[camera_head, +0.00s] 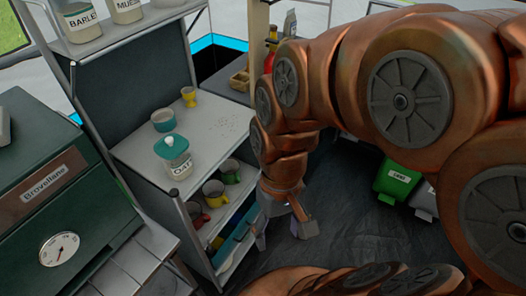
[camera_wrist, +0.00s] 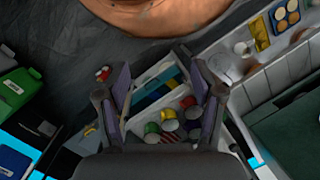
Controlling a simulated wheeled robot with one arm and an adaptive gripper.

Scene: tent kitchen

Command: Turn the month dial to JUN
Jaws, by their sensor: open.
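A round white dial (camera_head: 59,249) with small marks and a pointer is on the front of the dark green Brovellane box (camera_head: 62,185) at the left in the head view. Its marks are too small to read, so I cannot tell whether it shows months or where it points. My gripper (camera_head: 284,232) hangs well to the right of the dial, apart from it, beside the shelf unit. In the wrist view, my gripper (camera_wrist: 158,66) is open, with nothing between its fingers. No dial face can be made out in the wrist view.
A metal shelf unit (camera_head: 147,150) bears an oat jar (camera_head: 175,158), a yellow egg cup (camera_head: 189,97) and a bowl (camera_head: 163,120), with mugs below. Green (camera_head: 396,180) and grey bins stand at right on dark floor. The floor by my gripper looks clear.

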